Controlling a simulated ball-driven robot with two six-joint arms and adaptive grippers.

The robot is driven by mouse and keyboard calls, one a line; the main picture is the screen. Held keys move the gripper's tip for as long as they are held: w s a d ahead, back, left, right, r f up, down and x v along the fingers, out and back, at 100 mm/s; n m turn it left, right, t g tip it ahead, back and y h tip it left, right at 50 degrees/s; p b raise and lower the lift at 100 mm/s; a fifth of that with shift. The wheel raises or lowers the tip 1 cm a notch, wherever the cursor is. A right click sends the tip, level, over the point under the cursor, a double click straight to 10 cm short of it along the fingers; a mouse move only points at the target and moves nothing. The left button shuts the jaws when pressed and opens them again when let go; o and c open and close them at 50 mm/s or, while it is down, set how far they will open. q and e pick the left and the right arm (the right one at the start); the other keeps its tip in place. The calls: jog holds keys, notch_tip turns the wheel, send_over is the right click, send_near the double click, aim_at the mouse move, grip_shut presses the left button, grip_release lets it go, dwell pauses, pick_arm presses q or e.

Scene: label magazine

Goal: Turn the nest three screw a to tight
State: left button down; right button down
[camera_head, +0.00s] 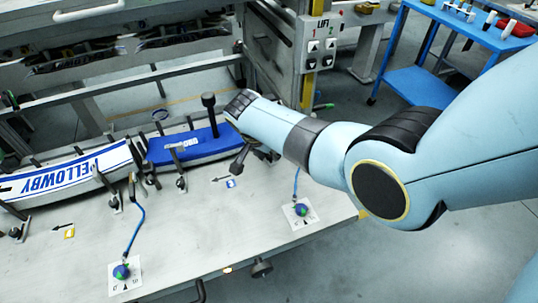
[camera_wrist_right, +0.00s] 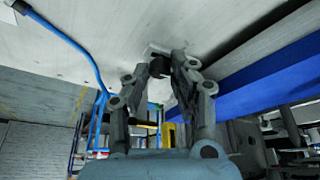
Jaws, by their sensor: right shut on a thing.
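My right gripper (camera_wrist_right: 163,64) is shut on a dark screw head (camera_wrist_right: 157,69), at a small pale bracket on the bench plate. The fingertips hide part of the screw. In the head view the right arm comes in from the right, and its dark fingers point down beside the right end of the blue label stack (camera_head: 195,146). The held screw cannot be made out there, and I cannot read which nest number it belongs to. The blue stack also shows at the right in the wrist view (camera_wrist_right: 255,88). My left gripper is not in view.
A white label stack (camera_head: 70,175) lies left of the blue one, with small clamp screws (camera_head: 115,200) along the front. A black-knobbed post (camera_head: 209,101) rises behind. Two blue-green knobs (camera_head: 122,271) sit on dial cards with blue cables. The front plate is mostly clear.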

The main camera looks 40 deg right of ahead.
jog(key=shift+a+m, duration=0.1)
jog(key=shift+m, duration=0.4)
jog(key=c, duration=1.4)
grip_release()
jog(key=shift+w, duration=0.1)
jog(key=v, duration=1.2)
jog(key=shift+w, duration=0.1)
jog(key=shift+f, duration=0.1)
